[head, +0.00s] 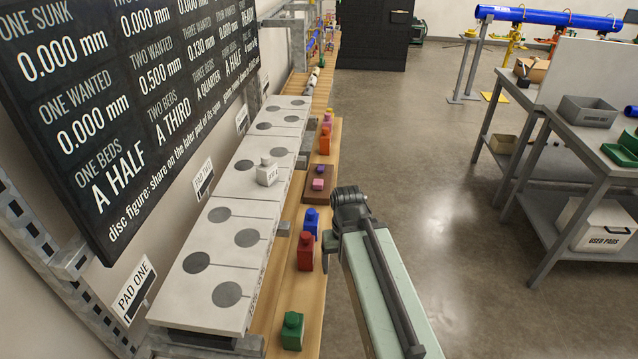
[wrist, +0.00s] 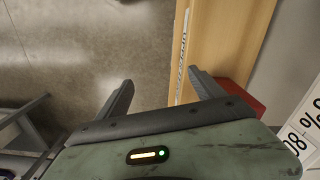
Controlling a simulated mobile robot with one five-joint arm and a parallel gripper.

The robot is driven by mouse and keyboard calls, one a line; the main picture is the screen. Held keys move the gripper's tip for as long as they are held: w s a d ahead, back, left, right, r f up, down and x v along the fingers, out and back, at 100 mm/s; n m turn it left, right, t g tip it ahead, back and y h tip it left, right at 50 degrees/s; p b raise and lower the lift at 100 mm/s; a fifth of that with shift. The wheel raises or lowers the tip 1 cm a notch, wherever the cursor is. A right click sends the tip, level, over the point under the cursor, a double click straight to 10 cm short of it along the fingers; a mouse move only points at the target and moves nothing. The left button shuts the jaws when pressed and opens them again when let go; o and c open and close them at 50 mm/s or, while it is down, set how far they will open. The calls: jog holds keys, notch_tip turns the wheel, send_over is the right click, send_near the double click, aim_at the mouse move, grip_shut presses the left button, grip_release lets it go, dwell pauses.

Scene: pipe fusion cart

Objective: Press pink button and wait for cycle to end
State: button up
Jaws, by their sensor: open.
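No pink button shows in the wrist view. In the head view my arm stands right of the ledge, nearer than the button block, and the fingers cannot be made out.
A pale slab (head: 205,285) with grey discs and a small white weight (head: 267,172) runs left of the ledge. Red (head: 306,252), blue and green (head: 292,331) weights stand along the ledge. A dark board (head: 130,100) shows readings of 0.000 mm. Open floor (head: 440,180) lies right, before grey tables.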

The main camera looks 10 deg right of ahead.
grip_shut()
dwell(1.8)
